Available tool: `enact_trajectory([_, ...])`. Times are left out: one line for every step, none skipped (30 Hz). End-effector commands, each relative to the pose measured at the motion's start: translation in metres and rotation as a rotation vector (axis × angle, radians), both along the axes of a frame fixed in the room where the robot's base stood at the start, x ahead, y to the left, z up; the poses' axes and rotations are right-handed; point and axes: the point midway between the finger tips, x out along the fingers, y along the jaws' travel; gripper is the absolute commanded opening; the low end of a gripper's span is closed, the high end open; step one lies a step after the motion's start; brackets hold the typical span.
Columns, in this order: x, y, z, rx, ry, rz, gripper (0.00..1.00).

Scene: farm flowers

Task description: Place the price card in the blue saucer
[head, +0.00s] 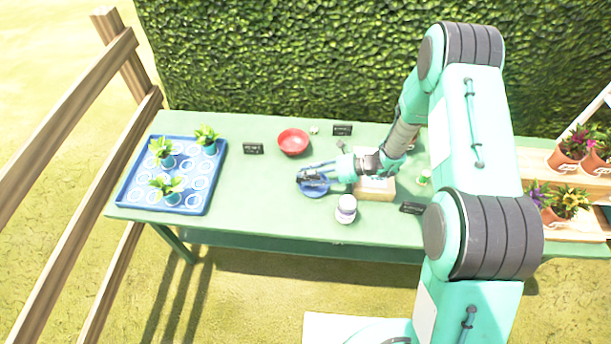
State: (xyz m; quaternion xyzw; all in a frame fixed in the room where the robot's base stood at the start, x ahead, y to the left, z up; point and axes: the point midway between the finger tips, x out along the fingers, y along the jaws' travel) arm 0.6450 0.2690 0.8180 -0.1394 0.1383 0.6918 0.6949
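The blue saucer (316,193) lies near the middle of the green table, partly hidden under my gripper. My gripper (303,175) is low over the saucer, reaching in from the right. Its fingers look dark against the saucer, and I cannot tell whether they are apart or hold anything. Small black price cards are in view: one (253,148) left of the red bowl, one (342,129) at the back edge, and one (412,208) at the right near the front edge. I cannot tell whether another card is at the fingers.
A red bowl (293,142) stands behind the saucer. A white and purple jar (346,208) stands in front, right of it. A pale wooden block (376,189) lies under my arm. A blue tray (190,206) with potted seedlings fills the left end. Flower pots (565,160) stand at the right.

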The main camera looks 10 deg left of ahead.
Motion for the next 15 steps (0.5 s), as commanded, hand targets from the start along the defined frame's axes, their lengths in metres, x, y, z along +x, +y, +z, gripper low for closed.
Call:
enact_trajectory([0.001, -0.007, 0.003, 0.0, 0.0, -0.003, 0.38])
enact_trajectory([0.001, -0.012, 0.005, 0.0, 0.0, -0.002, 0.38])
enact_trajectory([0.001, -0.018, 0.007, 0.0, 0.0, -0.003, 0.38])
enact_trajectory([0.001, -0.022, 0.009, 0.0, 0.0, -0.003, 0.38])
enact_trajectory([0.001, -0.026, 0.011, 0.0, -0.001, -0.003, 0.38])
enact_trajectory([0.001, -0.033, 0.014, 0.0, -0.001, -0.003, 0.38])
enact_trajectory([0.001, -0.038, 0.017, 0.0, -0.002, -0.004, 0.38])
enact_trajectory([0.001, -0.043, 0.019, 0.001, -0.002, -0.003, 0.38])
enact_trajectory([0.001, -0.049, 0.021, 0.0, -0.002, -0.002, 0.38])
enact_trajectory([0.0, -0.054, 0.023, 0.0, -0.001, -0.003, 0.38])
enact_trajectory([0.001, -0.059, 0.025, 0.001, -0.002, -0.004, 0.38])
enact_trajectory([0.0, -0.065, 0.028, 0.0, -0.001, -0.003, 0.38])
enact_trajectory([0.0, -0.07, 0.029, 0.0, -0.001, -0.002, 0.38])
enact_trajectory([0.0, -0.074, 0.031, 0.0, 0.0, -0.003, 0.38])
enact_trajectory([0.0, -0.079, 0.033, 0.0, 0.0, -0.003, 0.38])
